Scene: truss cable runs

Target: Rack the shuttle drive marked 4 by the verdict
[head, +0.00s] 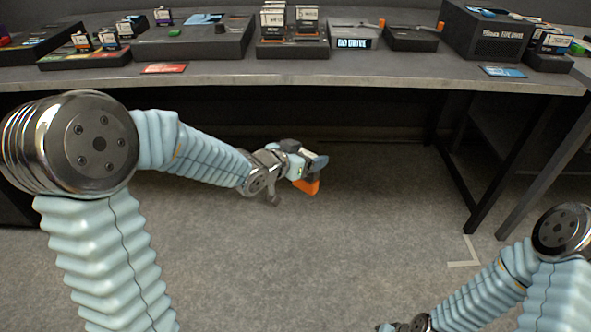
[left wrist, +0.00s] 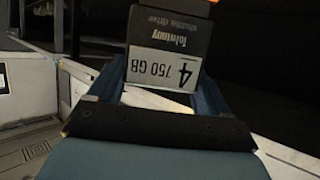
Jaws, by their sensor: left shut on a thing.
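The shuttle drive (left wrist: 165,60) is a dark block with a white label reading 4 and 750 GB, upside down in the left wrist view. My left gripper (left wrist: 160,100) is shut on it, one finger on each side. In the head view, my left gripper (head: 308,168) hangs in front of the table and below its top. The drive's orange end (head: 308,186) shows under the fingers.
The grey table (head: 300,72) holds several racks of labelled drives, such as the middle rack (head: 292,48). A dark box (head: 484,32) stands at the right. A red card (head: 164,68) and a blue card (head: 503,71) lie at the front edge. The floor below is clear.

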